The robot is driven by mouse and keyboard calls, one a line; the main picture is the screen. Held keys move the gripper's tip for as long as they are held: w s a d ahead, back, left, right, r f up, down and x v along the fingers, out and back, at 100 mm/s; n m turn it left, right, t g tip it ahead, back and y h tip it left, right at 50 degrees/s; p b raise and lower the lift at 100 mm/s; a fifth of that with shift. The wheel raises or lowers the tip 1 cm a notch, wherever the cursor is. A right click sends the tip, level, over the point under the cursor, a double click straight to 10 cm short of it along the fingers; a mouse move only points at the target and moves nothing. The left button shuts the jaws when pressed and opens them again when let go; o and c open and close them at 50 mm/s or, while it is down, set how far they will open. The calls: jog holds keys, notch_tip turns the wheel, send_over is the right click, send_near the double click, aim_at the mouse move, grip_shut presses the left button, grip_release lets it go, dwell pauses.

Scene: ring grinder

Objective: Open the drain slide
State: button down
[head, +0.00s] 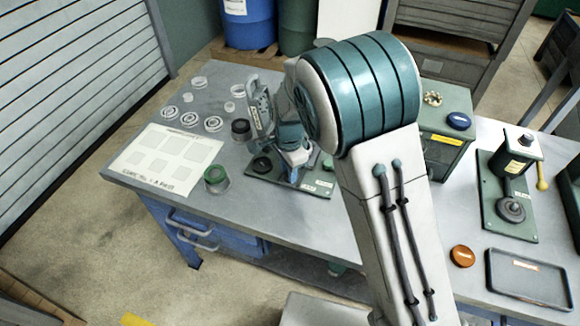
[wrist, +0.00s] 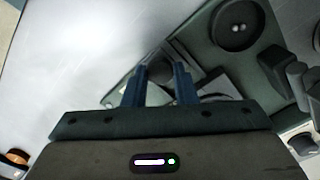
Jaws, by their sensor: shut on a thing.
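The drain slide's dark grip (wrist: 157,93) shows between the two blue fingers of my gripper (wrist: 160,78) in the wrist view. The fingers are shut on it, and they hide much of it. In the head view my gripper (head: 292,180) reaches down to the front part of the grinder's green base plate (head: 318,188). The slide itself cannot be made out there, and I cannot tell how far it is open. A round dark dish (wrist: 238,24) sits on the base plate in the wrist view.
White rings (head: 213,124), a pale marked sheet (head: 168,158) and a green-banded cup (head: 216,179) lie left of the base plate. A green box (head: 445,120), a press-like stand (head: 512,190) and a dark tray (head: 527,278) stand to the right. The grey tabletop (head: 250,210) in front is clear.

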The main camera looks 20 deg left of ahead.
jog(key=c, duration=1.1)
grip_release()
jog(key=shift+c, duration=0.2)
jog(key=shift+r, duration=0.15)
notch_tip(320, 180, up, 14)
jog(key=b, duration=0.1)
jog(key=shift+b, duration=0.35)
jog(key=shift+f, duration=0.2)
